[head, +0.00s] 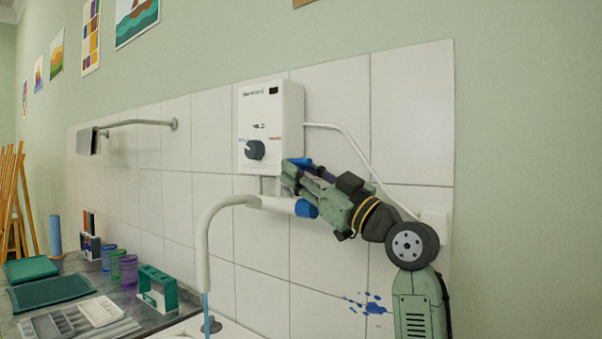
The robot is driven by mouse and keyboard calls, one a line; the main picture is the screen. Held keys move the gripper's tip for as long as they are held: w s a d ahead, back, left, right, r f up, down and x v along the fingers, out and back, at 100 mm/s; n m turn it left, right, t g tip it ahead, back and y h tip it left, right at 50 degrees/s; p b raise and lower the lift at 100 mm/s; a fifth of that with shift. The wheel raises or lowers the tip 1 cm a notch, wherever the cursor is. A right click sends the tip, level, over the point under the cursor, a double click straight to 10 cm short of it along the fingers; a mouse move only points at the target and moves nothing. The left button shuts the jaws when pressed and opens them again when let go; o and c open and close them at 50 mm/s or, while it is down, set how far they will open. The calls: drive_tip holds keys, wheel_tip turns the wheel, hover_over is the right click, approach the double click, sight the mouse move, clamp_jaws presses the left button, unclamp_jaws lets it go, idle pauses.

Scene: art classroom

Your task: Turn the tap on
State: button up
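The tap has a pale curved spout (208,222) that arches left and down over the sink. Its horizontal body runs right under the white heater box (270,112). A blue end piece (306,209) sits at the body's right end, touching or very close to my gripper; which part it belongs to is unclear. A thin blue stream, seemingly water (206,301), shows below the spout's mouth. My gripper (291,180) is just under the heater's lower right corner, above the tap body. Its fingers overlap from this angle, so their opening is hidden.
The heater has a dark knob (255,150) and a white cable (352,145) passing behind my arm. Left of the sink (232,330), the counter holds a teal rack (157,288), cups (128,269) and trays (50,291). A rail (140,123) juts from the tiles.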

drive_tip(key=shift+o, duration=0.4)
drive_tip(key=shift+a, duration=0.1)
drive_tip(key=v, duration=1.2)
